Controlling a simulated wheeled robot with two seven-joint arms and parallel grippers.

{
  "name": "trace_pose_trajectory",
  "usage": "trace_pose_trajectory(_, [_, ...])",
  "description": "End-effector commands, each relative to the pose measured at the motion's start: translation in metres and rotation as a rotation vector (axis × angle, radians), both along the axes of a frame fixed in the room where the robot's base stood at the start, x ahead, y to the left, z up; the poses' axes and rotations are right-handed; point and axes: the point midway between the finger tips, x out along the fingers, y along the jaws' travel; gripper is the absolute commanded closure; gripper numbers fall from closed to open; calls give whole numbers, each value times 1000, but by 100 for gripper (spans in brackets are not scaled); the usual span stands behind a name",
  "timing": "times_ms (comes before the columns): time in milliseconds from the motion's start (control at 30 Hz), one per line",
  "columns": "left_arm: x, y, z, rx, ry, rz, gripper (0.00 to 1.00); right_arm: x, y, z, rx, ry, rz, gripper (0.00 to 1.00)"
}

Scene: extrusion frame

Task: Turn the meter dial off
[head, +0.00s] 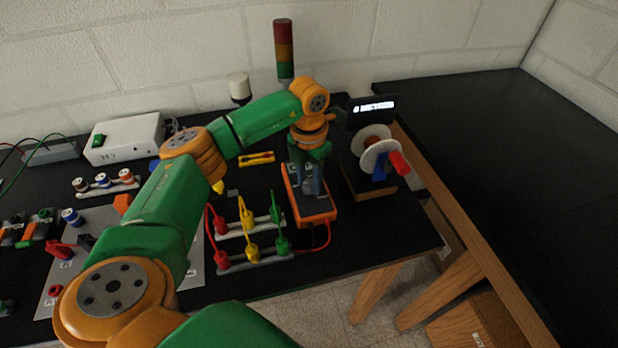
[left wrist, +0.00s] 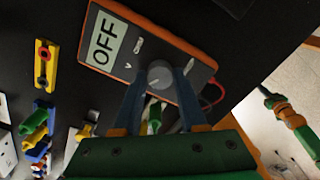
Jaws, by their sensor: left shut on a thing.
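The meter is an orange-rimmed, dark-faced box lying on the black table, seen in the head view (head: 322,217) and in the left wrist view (left wrist: 116,20). Its pale display (left wrist: 104,43) reads "OFF". The round grey dial (left wrist: 159,72) sits on its face. My left gripper (head: 312,190) points down over the meter. In the left wrist view its fingers (left wrist: 159,80) are shut on the dial, one on each side. The dial's pointer mark cannot be made out. My right gripper is in neither view.
Red, yellow and green plugs (head: 246,212) stand beside the meter, with a red lead running to it. A spool stand (head: 375,157) is to its right, and a stack light (head: 284,50) behind. The black table at right (head: 500,180) is bare.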

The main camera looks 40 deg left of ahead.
Motion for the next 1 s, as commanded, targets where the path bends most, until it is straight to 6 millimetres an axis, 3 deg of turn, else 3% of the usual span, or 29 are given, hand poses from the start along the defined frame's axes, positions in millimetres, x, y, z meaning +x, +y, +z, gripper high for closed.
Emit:
trace_pose_trajectory(300, [0,0,0,0,0,0,100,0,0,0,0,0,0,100])
trace_pose_trajectory(333, [0,0,0,0,0,0,56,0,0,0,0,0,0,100])
trace_pose_trajectory(433, [0,0,0,0,0,0,29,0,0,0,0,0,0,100])
trace_pose_trajectory(767, [1,0,3,0,-2,0,29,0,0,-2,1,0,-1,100])
trace_pose_trajectory(1000, [1,0,49,-1,-7,0,29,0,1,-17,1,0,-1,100])
